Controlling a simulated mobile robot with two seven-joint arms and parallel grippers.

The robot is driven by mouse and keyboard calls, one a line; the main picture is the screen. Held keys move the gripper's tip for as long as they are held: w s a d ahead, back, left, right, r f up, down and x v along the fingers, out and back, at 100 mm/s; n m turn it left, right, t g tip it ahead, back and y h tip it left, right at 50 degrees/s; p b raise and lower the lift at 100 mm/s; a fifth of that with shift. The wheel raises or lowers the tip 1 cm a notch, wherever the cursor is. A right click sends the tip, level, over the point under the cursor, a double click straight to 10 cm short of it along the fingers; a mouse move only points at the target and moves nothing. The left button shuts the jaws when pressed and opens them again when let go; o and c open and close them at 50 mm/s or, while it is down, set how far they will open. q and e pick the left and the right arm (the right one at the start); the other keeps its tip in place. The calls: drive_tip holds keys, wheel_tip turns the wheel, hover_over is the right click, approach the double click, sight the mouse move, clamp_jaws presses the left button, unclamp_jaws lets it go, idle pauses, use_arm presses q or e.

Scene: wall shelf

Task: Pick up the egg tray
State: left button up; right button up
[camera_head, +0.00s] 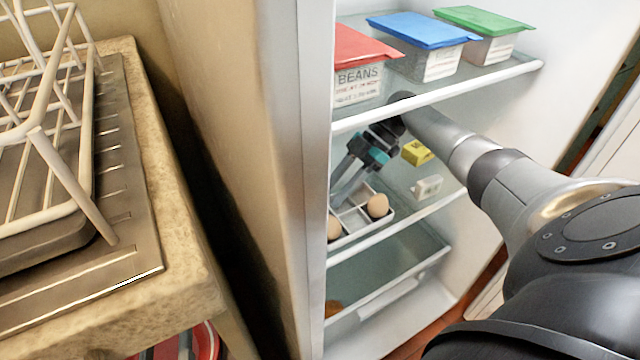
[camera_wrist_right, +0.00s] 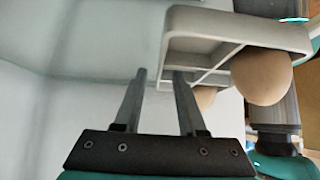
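The egg tray (camera_head: 362,231) is a pale tray with compartments on the fridge's middle shelf. A brown egg (camera_head: 378,205) sits at its right end and another egg (camera_head: 334,228) at its left. In the right wrist view the tray (camera_wrist_right: 235,27) fills the top right, with a large egg (camera_wrist_right: 262,77) close by. My right gripper (camera_head: 345,190) reaches down to the tray from above. In the wrist view its two fingers (camera_wrist_right: 160,75) are apart, with a tray wall seeming to lie between them; contact cannot be told. My left gripper is not in view.
The upper shelf (camera_head: 450,88) holds red-lidded (camera_head: 358,75), blue-lidded (camera_head: 425,45) and green-lidded (camera_head: 488,32) bins, close above my right wrist. A yellow box (camera_head: 417,153) and a small white item (camera_head: 428,187) stand behind the tray. A dish rack (camera_head: 50,150) stands on the counter at left.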

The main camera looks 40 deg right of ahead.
clamp_jaws()
drive_tip(key=shift+r, duration=0.1)
idle(1.2)
